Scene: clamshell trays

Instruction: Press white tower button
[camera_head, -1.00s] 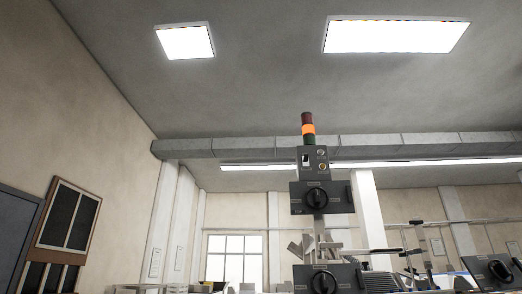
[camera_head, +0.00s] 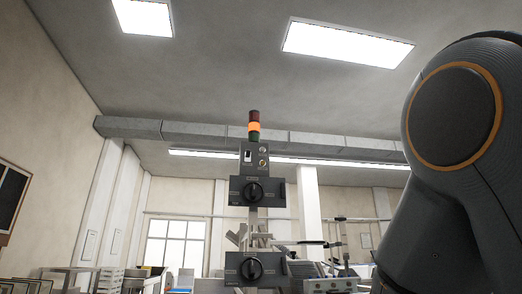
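A signal tower (camera_head: 254,126) stands near the middle of the head view, with a dark red top, a lit orange middle and a dark green bottom section. Below it is a grey control box (camera_head: 254,170). The box carries a small white rectangular piece (camera_head: 248,156) on its left and small round buttons (camera_head: 263,150) on its right. They are too small to tell which one is the white button. My gripper is not in view; only a dark link of my arm with an orange ring fills the right side.
Dark panels with black rotary knobs (camera_head: 254,192) sit below the control box, one above the other. Machinery and trays (camera_head: 330,285) line the bottom edge. A window (camera_head: 175,245) is behind at left. The air left of the tower looks clear.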

